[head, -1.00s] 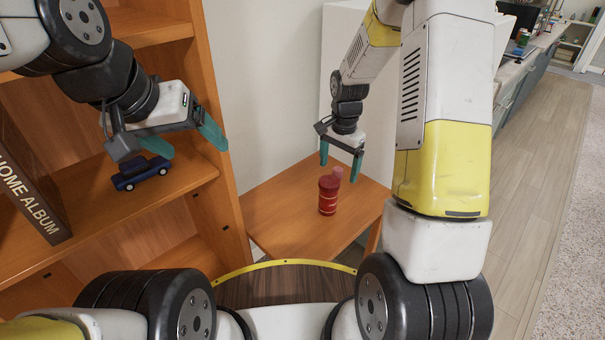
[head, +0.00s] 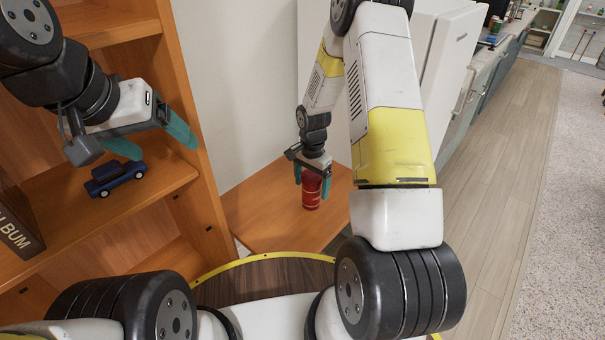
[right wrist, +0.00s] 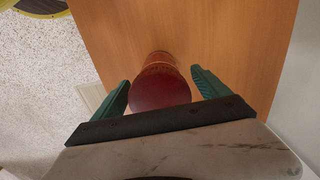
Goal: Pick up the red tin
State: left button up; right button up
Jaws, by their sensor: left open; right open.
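The red tin (head: 311,193) stands upright on the low wooden table (head: 265,215) in the head view. Its upper part is partly hidden by my right gripper (head: 312,182). That gripper points down with its green fingers apart, one on either side of the tin. In the right wrist view the round, dark red top of the tin (right wrist: 160,88) lies between the two open fingers (right wrist: 160,80); gaps show on both sides. My left gripper (head: 160,143) is open and empty at the bookshelf on the left.
A dark blue toy car (head: 115,177) sits on the bookshelf (head: 150,200) just below my left gripper, with an album (head: 18,228) beside it. A white wall stands behind the table. Wooden floor (head: 500,180) is clear on the right.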

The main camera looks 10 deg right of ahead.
jog(key=c, duration=1.5)
jog(key=shift+r, duration=0.15)
